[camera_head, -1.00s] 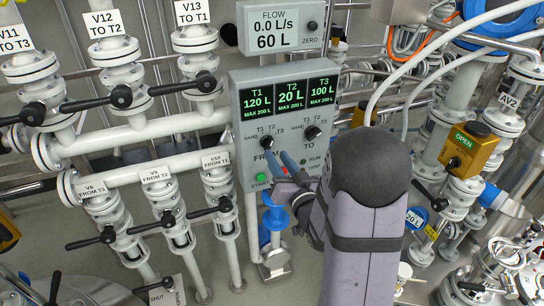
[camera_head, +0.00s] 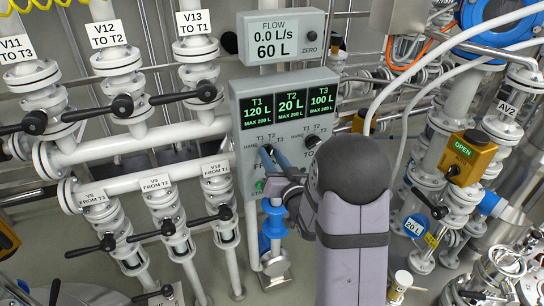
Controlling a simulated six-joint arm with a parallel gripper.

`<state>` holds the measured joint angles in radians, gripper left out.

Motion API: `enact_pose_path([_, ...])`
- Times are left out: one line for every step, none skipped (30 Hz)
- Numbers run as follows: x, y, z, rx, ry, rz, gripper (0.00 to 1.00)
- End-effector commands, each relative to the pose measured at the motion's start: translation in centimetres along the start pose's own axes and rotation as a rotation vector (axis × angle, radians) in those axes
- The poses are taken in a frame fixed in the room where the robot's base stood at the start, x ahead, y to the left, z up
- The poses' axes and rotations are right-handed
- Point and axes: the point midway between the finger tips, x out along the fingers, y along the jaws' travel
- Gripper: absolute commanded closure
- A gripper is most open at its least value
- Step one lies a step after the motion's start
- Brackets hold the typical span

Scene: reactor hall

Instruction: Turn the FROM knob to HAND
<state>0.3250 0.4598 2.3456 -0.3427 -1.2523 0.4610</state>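The grey control panel (camera_head: 240,128) stands at the centre of the head view, with screens reading T1 120 L, T2 20 L and T3 100 L. The FROM knob is at its lower left, with HAND, T1, T2 and T3 marked around it. My gripper (camera_head: 273,155) is at this knob, its two blue fingers reaching to the panel face and standing apart. The fingers cover most of the knob, so its pointer is hidden. I cannot tell whether they touch it. The black TO knob (camera_head: 313,142) is to the right, clear of the fingers.
A flow display (camera_head: 278,37) above the panel reads 0.0 L/s and 60 L. The green START button (camera_head: 260,185) is just below my fingers. Valves with black handles (camera_head: 122,105) fill the left. A yellow OPEN/AUTO actuator (camera_head: 463,160) is at the right.

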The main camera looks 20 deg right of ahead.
Motion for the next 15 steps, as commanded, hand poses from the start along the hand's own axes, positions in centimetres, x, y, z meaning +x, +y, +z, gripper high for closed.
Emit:
enact_pose_path([-0.01,0.00,0.00,0.000,0.000,0.000,0.74])
enact_pose_path([-0.01,0.00,0.00,0.000,0.000,0.000,0.81])
enact_pose_path([-0.01,0.00,0.00,0.000,0.000,0.000,0.91])
enact_pose_path([-0.01,0.00,-0.01,0.000,0.000,0.000,0.98])
enact_pose_path([-0.01,0.00,-0.01,0.000,0.000,0.000,1.00])
enact_pose_path([-0.01,0.00,-0.01,0.000,0.000,0.000,1.00])
enact_pose_path([-0.01,0.00,-0.01,0.000,0.000,0.000,1.00])
enact_pose_path([-0.02,0.00,-0.01,0.000,0.000,0.000,1.00])
enact_pose_path([-0.02,0.00,-0.01,0.000,0.000,0.000,1.00])
enact_pose_path([-0.02,0.00,-0.01,-0.001,0.000,0.000,1.00])
enact_pose_path([-0.02,0.00,0.00,-0.002,0.001,0.000,1.00])
enact_pose_path([-0.02,0.01,0.01,-0.005,0.001,0.000,1.00])
enact_pose_path([-0.02,0.01,0.02,-0.008,0.001,0.000,1.00])
enact_pose_path([-0.02,0.01,0.04,-0.012,0.001,0.000,1.00])
enact_pose_path([-0.02,0.02,0.06,-0.019,0.001,0.000,1.00])
